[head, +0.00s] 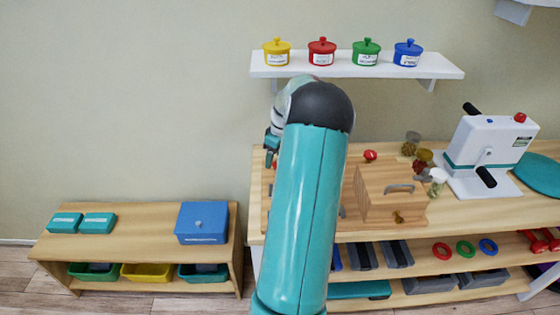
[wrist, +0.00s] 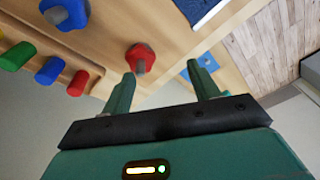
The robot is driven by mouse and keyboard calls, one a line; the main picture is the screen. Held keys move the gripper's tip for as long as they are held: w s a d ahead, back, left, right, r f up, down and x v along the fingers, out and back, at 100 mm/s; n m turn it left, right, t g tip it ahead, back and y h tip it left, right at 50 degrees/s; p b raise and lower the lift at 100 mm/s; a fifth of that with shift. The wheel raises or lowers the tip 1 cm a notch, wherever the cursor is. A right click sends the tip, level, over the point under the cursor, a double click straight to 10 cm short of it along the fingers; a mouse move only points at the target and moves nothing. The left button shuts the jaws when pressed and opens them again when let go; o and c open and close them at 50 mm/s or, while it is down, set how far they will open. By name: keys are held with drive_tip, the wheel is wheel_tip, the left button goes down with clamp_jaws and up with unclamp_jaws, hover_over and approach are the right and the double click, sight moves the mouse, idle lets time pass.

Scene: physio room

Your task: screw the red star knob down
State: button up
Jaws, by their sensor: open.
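A red star knob (wrist: 140,57) with a grey centre shows in the wrist view, on a pale wooden board (wrist: 110,40). It lies just beyond my fingertips, nearer the left finger and apart from both. My gripper (wrist: 163,82) is open, with nothing between its two teal fingers. In the head view my gripper (head: 272,145) is partly hidden by my own arm, over the left end of the wooden bench. My arm hides most of the board there, so I cannot tell how far down the knob sits.
A blue knob (wrist: 65,12) is on the same board, with green (wrist: 17,56), blue (wrist: 49,70) and red (wrist: 78,83) pegs to the left. In the head view a wooden box (head: 385,190) stands right of my arm. A shelf (head: 350,70) with lidded pots is above.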

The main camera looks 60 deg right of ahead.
drive_tip(key=s+d+r+n+t+y, duration=0.1)
drive_tip(key=s+d+r+n+t, duration=0.1)
drive_tip(key=s+d+r+n, duration=0.3)
drive_tip(key=shift+n, duration=0.3)
drive_tip(key=x, duration=0.7)
drive_tip(key=w+a+x, duration=0.1)
drive_tip(key=x, duration=0.2)
drive_tip(key=shift+r, duration=0.1)
drive_tip(key=c, duration=1)
